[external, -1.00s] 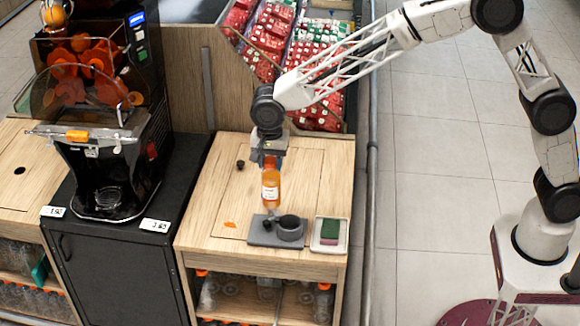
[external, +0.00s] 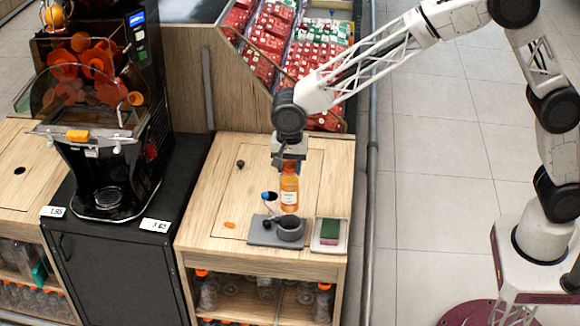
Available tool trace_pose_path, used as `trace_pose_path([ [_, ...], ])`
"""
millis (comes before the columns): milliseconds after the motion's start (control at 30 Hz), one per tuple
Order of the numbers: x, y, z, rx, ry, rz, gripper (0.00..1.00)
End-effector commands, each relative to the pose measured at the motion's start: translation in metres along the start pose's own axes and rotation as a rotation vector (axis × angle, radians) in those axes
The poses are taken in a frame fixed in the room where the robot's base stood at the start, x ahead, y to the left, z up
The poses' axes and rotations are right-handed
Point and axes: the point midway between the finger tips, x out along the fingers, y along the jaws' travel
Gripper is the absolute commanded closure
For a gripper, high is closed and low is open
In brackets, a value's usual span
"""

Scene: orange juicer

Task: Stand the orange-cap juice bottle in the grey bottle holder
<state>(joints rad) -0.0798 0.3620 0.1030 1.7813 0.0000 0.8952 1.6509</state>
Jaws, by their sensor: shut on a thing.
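The orange-cap juice bottle (external: 289,194) is upright, filled with orange juice and carrying a pale label. My gripper (external: 289,165) is shut on it near the cap, which the jaws mostly hide. The grey bottle holder is a round dark cup (external: 291,230) on a flat grey base (external: 262,237) near the front of the wooden counter. The bottle's bottom is over the cup, close to its rim. I cannot tell whether it has entered the cup.
A tray with a green sponge (external: 330,231) is right of the holder. An orange scrap (external: 229,225) lies left. A black juicer (external: 100,150) stands further left.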

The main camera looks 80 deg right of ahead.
Motion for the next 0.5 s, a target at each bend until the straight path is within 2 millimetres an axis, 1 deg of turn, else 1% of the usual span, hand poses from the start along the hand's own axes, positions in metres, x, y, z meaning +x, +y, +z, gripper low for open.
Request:
trace_pose_path([
  [300, 0.043, 0.000, 0.000, 0.000, 0.000, 0.001, 1.00],
  [400, 0.051, 0.000, 0.000, 0.000, 0.000, 0.002, 1.00],
  [500, 0.054, 0.000, 0.000, 0.000, 0.000, 0.000, 1.00],
])
